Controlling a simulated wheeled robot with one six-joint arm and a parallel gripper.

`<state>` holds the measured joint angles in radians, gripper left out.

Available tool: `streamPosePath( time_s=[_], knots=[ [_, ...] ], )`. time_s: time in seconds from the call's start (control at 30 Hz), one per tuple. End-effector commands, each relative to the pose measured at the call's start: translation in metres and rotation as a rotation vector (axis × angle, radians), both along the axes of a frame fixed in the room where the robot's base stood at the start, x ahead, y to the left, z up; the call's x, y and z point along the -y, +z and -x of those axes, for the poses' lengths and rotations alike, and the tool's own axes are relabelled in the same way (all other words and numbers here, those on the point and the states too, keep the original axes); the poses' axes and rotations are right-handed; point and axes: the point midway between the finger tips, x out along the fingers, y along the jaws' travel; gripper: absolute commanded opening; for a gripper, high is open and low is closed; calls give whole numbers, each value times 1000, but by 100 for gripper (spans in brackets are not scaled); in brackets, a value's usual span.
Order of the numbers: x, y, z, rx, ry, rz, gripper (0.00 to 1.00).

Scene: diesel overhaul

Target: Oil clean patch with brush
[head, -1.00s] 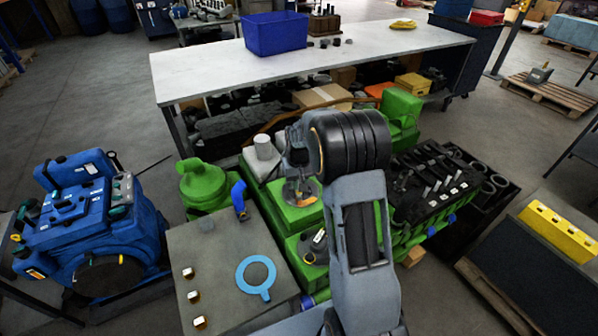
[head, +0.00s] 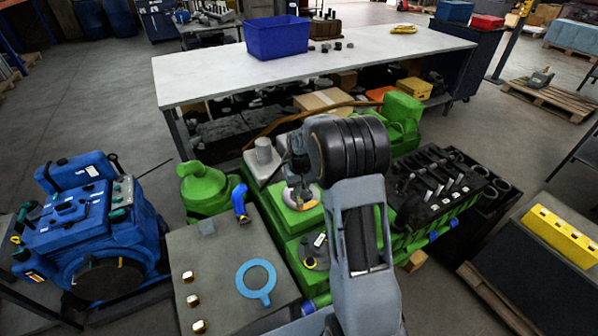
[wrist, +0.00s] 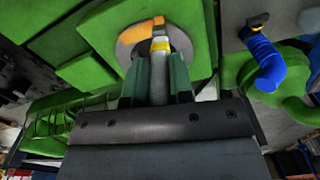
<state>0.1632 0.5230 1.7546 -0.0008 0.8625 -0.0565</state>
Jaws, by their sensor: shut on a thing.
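My gripper (wrist: 158,85) is shut on the brush (wrist: 159,70), whose pale handle shows between the dark green fingers in the wrist view. A yellow-orange band and tip show beyond the fingers, over a round grey disc (wrist: 127,45) on the green engine block (wrist: 95,35). In the head view my gripper (head: 300,192) points down at the same disc (head: 318,192) on the green block (head: 303,222). The arm hides part of it. I cannot tell whether the bristles touch the disc, nor pick out the patch's edge.
A blue hose elbow (head: 240,200) and green dome (head: 203,187) stand left of the block. A grey table (head: 215,265) with a blue ring (head: 257,281) and brass nuts is in front. A black valve-gear top (head: 435,180) is on the right. A workbench (head: 200,82) stands behind.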

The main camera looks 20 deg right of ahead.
Motion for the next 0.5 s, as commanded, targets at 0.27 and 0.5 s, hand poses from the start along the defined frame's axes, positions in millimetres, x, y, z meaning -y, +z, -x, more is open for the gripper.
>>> streamPosePath(
  time_s=[0.27,0.5],
  knots=[
    [-2,34,0,0,1,0,0],
    [-2,56,0,2,3,0,0]
  ],
)
